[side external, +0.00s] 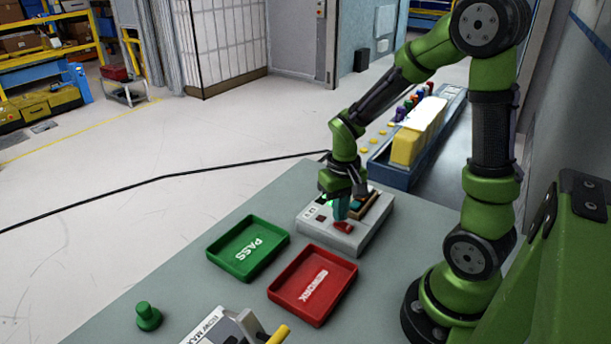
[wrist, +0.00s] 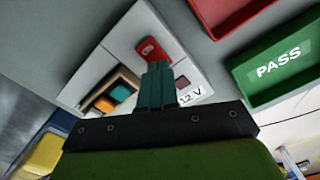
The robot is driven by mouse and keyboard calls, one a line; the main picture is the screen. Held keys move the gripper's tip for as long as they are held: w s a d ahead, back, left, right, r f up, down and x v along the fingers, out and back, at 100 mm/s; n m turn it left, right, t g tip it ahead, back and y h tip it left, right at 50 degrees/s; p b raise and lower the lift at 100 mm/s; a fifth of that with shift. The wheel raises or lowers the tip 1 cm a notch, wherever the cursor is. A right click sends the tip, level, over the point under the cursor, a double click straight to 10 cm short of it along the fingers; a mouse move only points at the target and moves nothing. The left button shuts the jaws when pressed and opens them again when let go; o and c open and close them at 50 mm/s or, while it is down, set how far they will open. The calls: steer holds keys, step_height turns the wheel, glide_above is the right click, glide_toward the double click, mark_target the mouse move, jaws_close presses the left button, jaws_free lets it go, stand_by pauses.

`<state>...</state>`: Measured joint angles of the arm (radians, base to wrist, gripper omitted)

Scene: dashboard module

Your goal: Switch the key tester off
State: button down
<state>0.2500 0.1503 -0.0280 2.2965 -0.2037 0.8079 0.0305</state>
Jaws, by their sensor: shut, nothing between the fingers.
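The key tester (side external: 348,241) is a light grey box on the bench. It also shows in the wrist view (wrist: 188,45), with a "12 V" marking. A red switch (side external: 343,227) sits on its top near the front edge and shows beyond my fingertips in the wrist view (wrist: 150,50). I cannot tell which way it is tipped. My gripper (side external: 340,213) points down over the tester, its teal fingers (wrist: 158,72) together and empty, close to the switch. Contact with the switch cannot be made out. My fingers and wrist hide part of the tester's top.
A green PASS tray (side external: 228,249) and a red REWORK tray (side external: 299,318) lie in front of the tester. A green knob (side external: 148,317) stands at the bench's front left. A blue rack (side external: 398,176) with yellow bins stands behind.

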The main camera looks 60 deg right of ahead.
mark_target(339, 225)
steer(key=shift+f, duration=0.65)
steer(key=shift+r, duration=3.55)
steer(key=shift+s+a, duration=0.15)
steer(key=shift+a, duration=0.15)
steer(key=s+a+r+n+t+y, duration=0.2)
steer(key=s+a+r+t, duration=0.2)
steer(key=a+r+t, duration=0.3)
steer(key=a+r, duration=0.3)
steer(key=r, duration=0.2)
steer(key=shift+s+a, duration=0.2)
steer(key=shift+a, duration=0.15)
